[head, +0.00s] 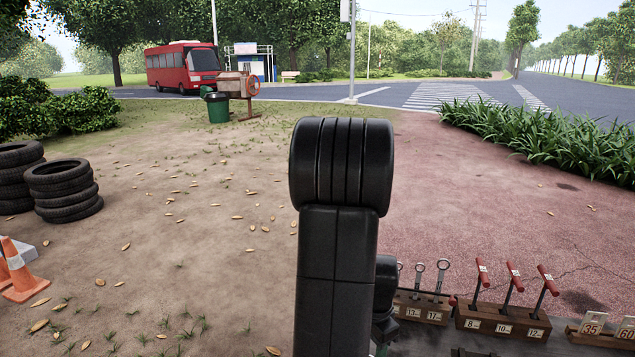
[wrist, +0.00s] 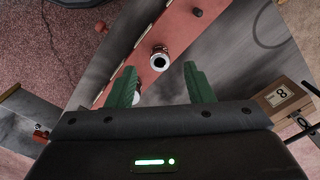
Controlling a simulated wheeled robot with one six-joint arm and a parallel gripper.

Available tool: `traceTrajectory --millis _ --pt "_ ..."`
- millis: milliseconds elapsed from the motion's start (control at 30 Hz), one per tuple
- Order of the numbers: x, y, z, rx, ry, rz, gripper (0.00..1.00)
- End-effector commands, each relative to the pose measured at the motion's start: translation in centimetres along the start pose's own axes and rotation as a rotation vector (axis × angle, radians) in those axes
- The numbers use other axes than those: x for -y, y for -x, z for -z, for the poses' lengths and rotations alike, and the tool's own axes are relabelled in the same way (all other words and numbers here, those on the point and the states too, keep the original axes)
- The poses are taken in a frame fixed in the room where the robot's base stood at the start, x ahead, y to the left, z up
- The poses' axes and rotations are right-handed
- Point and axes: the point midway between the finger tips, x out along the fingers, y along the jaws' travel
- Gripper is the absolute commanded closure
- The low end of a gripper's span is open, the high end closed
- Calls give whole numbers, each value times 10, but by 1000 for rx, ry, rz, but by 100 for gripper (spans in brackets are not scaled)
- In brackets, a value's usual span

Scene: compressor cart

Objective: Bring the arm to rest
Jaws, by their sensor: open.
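My gripper (wrist: 162,82) shows in the wrist view with two green fingers spread apart. It is open and nothing is held between the fingers. A round silver fitting (wrist: 160,60) with a dark red collar sits just beyond the fingertips, on or over a long red panel (wrist: 185,28). A smaller pale round part is partly hidden beside the left finger. In the head view my black arm stands upright in the middle and hides what lies behind it.
A wooden block with wrenches (head: 424,310), a block of red T-handle tools (head: 502,322) and numbered plates (head: 592,323) stand at lower right. A block marked 8 (wrist: 281,97) shows in the wrist view. Tyres (head: 65,190) and a traffic cone (head: 20,272) stand left. Open dirt lies between.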

Motion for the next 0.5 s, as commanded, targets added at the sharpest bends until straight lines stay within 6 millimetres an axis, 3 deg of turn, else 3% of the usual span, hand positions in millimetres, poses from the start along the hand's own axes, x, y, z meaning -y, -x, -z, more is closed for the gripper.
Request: traceTrajectory --millis 267,300,500 --pt "-1 -54 -1 3 0 -4 53" --pt "0 -36 0 -1 0 1 53" --pt "0 -10 0 -1 0 1 53"
